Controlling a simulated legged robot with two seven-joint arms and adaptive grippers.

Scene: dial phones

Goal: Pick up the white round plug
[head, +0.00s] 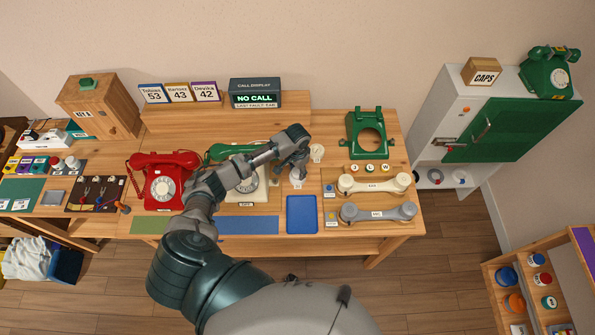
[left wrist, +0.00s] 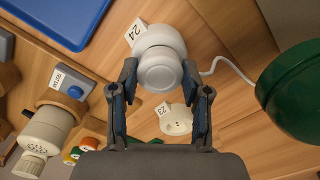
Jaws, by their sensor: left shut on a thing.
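The white round plug (left wrist: 160,58) shows in the left wrist view between my left fingers, beside a tag reading 24. A white cord runs from near it toward a green rounded thing. In the head view the plug (head: 297,178) is a small white shape just under my left gripper (head: 294,168). My left gripper (left wrist: 158,88) is shut on the plug, one finger at each side. I cannot tell whether the plug is clear of the table. My right gripper is not in view.
A white round socket (left wrist: 176,120) tagged 23 lies close by. A blue mat (head: 301,214) is in front of the plug. A cream handset (head: 374,184) and a grey handset (head: 378,212) lie to the right. A red phone (head: 163,182) stands to the left.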

